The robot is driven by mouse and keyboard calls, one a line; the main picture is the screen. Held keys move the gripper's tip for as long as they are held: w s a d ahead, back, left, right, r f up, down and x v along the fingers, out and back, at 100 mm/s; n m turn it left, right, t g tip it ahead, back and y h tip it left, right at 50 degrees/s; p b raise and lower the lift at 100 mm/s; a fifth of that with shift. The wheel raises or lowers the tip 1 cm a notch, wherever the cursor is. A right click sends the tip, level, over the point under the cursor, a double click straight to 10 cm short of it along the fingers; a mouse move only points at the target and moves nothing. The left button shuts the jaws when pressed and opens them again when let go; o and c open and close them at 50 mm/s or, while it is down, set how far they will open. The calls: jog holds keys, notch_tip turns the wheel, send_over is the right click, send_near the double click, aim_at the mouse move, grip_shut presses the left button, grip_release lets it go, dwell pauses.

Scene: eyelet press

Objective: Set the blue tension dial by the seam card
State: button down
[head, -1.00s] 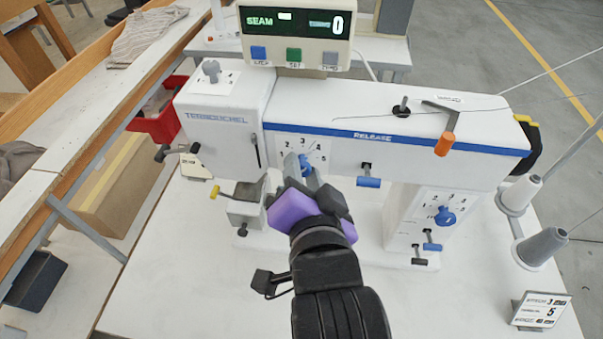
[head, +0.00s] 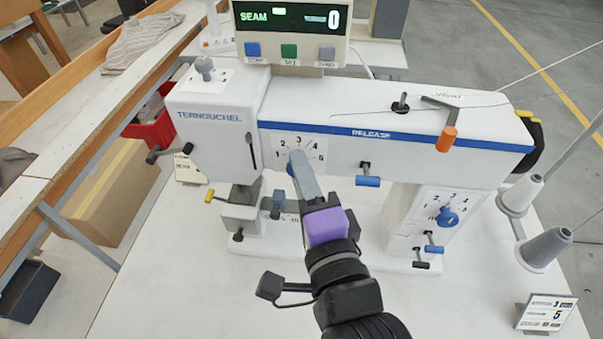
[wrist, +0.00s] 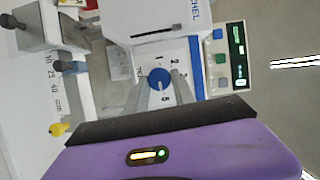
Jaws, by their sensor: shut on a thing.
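The blue dial (head: 292,160) with a 1 to 5 scale sits on the front of the white press head; it also shows in the wrist view (wrist: 160,77). My gripper (head: 300,174) is shut on this dial, with one grey finger on each side in the wrist view (wrist: 161,84). A pale line shows on the dial's face, but I cannot tell which number it marks. A second blue dial (head: 447,217) with its own scale is on the right-hand column. The seam card (head: 546,313) stands at the lower right, with a 3 and a 5 readable.
A display box (head: 291,35) above the press reads SEAM and 0. A lever with an orange end (head: 448,138) is on top of the arm. Blue-ended levers (head: 368,181) jut out nearby. Thread cones (head: 545,250) stand at right. The front tabletop is mostly clear.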

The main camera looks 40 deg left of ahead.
jog(key=shift+f+m, duration=0.1)
jog(key=shift+m, duration=0.2)
dwell(0.4)
jog(key=c, duration=1.1)
grip_release()
jog(key=shift+b+v, duration=0.75)
jog(key=shift+v, duration=3.15)
jog(key=shift+f, duration=0.1)
